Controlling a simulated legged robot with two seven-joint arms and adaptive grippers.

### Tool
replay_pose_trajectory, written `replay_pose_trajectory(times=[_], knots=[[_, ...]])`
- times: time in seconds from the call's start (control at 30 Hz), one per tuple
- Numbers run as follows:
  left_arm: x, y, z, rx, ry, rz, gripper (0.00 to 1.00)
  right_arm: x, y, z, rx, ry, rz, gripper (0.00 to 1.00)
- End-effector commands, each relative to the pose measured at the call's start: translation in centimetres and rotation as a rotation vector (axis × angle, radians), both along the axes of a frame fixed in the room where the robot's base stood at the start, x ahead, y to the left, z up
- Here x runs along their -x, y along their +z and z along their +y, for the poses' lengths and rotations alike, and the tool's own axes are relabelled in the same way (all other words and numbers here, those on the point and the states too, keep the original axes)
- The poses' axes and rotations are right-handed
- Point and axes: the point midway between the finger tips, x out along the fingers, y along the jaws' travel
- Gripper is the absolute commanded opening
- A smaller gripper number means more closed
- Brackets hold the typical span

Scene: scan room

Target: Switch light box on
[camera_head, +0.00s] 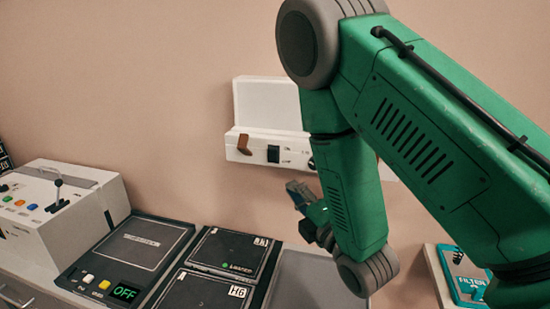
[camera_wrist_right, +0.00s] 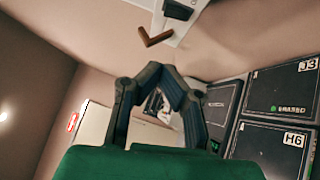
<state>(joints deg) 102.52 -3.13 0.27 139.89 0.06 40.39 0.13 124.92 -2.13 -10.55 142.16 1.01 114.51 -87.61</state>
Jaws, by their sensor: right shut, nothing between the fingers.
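A white wall unit (camera_head: 270,103) with an upright back panel is fixed to the wall, with a brown lever (camera_head: 239,146) and a black switch (camera_head: 273,154) on its front. The lever also shows in the right wrist view (camera_wrist_right: 155,38). A dark flat device (camera_head: 135,248) on the counter has a green display reading OFF (camera_head: 125,292) and small yellow and white buttons. I cannot tell which of these is the light box. My right gripper (camera_head: 298,194) is below the wall unit, apart from it, shut and empty. In the right wrist view its fingertips (camera_wrist_right: 163,75) meet. My left gripper is out of view.
A white console (camera_head: 75,205) with a lever and coloured buttons stands at the left. Dark square cases marked J3 (camera_head: 233,252) and H6 (camera_head: 205,292) lie beside the OFF device. A teal FILTER item (camera_head: 465,272) is at the right. My right arm hides part of the wall unit.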

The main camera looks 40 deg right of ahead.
Motion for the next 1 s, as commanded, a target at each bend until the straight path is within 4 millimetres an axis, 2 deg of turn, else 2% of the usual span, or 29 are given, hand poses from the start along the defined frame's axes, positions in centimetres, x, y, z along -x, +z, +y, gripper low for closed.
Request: replay_pose_trajectory(times=[0.6,0.7,0.93,1.0], knots=[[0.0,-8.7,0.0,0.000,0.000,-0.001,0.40,-2.2,-0.2,-0.3,0.000,-0.001,-0.005,0.00],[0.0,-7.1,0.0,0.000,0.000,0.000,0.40,-4.7,0.9,-0.4,-0.002,0.000,-0.004,0.00],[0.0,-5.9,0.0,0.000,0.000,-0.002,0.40,-9.6,1.5,-0.8,-0.003,-0.001,-0.002,0.00],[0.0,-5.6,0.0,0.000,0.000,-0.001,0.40,-10.4,1.7,-1.7,-0.003,-0.004,-0.001,0.00]])
